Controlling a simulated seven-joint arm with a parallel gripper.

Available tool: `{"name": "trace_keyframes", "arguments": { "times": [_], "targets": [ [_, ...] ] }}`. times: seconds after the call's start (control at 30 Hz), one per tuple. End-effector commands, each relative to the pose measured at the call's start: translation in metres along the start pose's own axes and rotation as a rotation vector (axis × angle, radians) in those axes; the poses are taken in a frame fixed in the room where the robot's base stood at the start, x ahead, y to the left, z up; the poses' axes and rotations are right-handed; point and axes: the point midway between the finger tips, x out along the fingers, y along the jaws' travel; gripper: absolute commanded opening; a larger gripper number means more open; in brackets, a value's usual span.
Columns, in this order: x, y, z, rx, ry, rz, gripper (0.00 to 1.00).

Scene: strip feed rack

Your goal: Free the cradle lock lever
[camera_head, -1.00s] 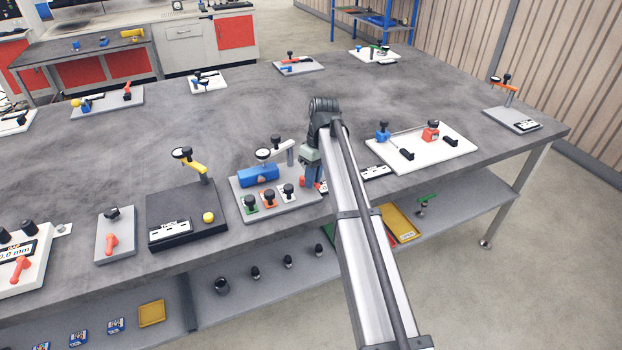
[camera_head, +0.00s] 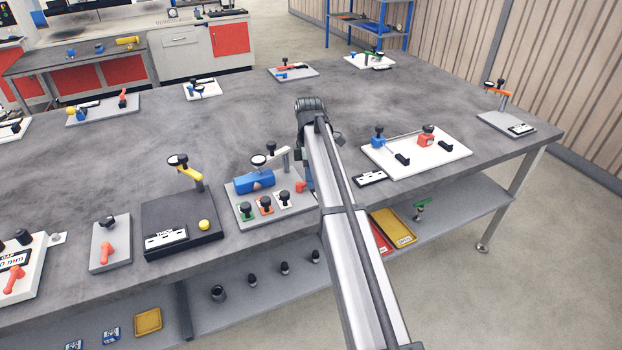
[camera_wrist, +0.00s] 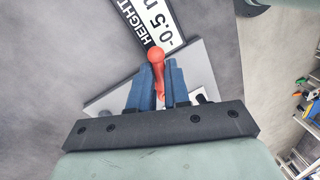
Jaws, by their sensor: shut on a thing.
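The red lever (camera_wrist: 157,62), with a round knob end, stands at the right end of a grey fixture plate (camera_wrist: 200,62). My gripper (camera_wrist: 160,82) is shut on it, with one blue finger on each side of the shaft in the wrist view. In the head view the red lever (camera_head: 301,187) shows just left of my arm. The blue fingers (camera_head: 309,178) show there only in part, and my arm hides the rest. The fixture carries a blue cylindrical block (camera_head: 254,182) in its cradle, with a dial gauge (camera_head: 258,160) above it.
Three black knobs on green, orange and white bases (camera_head: 266,204) stand along the fixture's front. A label reading HEIGHT (camera_wrist: 150,30) lies beside the plate. A dark gauge stand (camera_head: 180,225) is to the left, a white board (camera_head: 415,155) to the right.

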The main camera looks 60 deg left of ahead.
Motion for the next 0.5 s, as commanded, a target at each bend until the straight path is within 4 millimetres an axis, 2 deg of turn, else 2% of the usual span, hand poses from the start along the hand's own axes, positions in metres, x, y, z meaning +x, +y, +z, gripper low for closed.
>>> {"name": "trace_keyframes", "arguments": {
  "times": [0.5],
  "targets": [
    [-0.0013,0.0046,-0.0011,-0.123,-0.024,0.001,0.00]
  ]
}}
